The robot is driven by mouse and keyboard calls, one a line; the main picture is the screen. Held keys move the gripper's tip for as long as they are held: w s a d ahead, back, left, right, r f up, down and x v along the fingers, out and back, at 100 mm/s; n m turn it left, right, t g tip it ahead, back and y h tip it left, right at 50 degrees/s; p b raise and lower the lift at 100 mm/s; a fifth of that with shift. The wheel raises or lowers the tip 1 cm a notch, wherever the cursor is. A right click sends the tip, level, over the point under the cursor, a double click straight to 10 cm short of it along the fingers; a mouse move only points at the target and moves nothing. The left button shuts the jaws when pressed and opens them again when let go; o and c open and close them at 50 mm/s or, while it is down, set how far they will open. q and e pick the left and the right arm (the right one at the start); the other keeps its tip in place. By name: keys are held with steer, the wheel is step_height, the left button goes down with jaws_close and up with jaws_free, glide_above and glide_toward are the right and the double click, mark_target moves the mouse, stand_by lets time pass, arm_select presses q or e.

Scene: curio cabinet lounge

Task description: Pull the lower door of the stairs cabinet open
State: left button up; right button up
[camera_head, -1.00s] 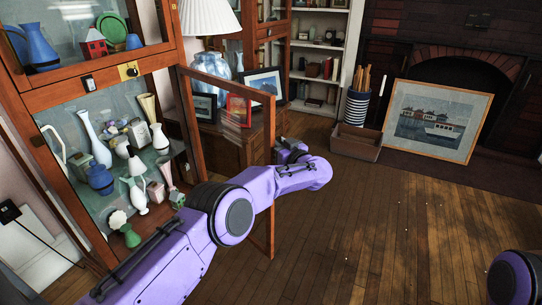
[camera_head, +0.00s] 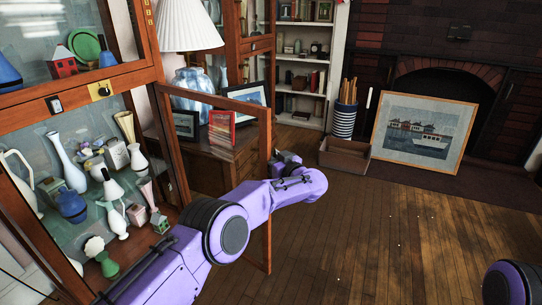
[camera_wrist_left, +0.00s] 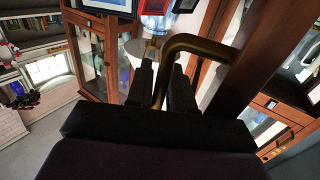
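The stairs cabinet stands at the left in the head view. Its lower door (camera_head: 266,190), a wooden frame with a clear pane, stands swung well out from the open lower compartment. My left arm reaches across in front of the door, and my left gripper (camera_head: 285,160) is at its free edge, partly hidden by my wrist. In the left wrist view, a bent brass handle (camera_wrist_left: 200,46) passes between the fingers of my left gripper (camera_wrist_left: 165,75), which look shut on it. My right gripper is out of view; only part of my right arm shows at bottom right.
Vases and figurines (camera_head: 70,205) fill the lower compartment. Behind the door, a side table carries a lamp (camera_head: 187,25) and picture frames (camera_head: 186,125). A box (camera_head: 344,156) and a framed boat picture (camera_head: 425,130) stand by the fireplace.

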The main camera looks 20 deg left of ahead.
arm_select(q)
steer(key=p+v, duration=0.2)
steer(key=v, duration=0.8)
steer(key=shift+s+d, duration=0.2)
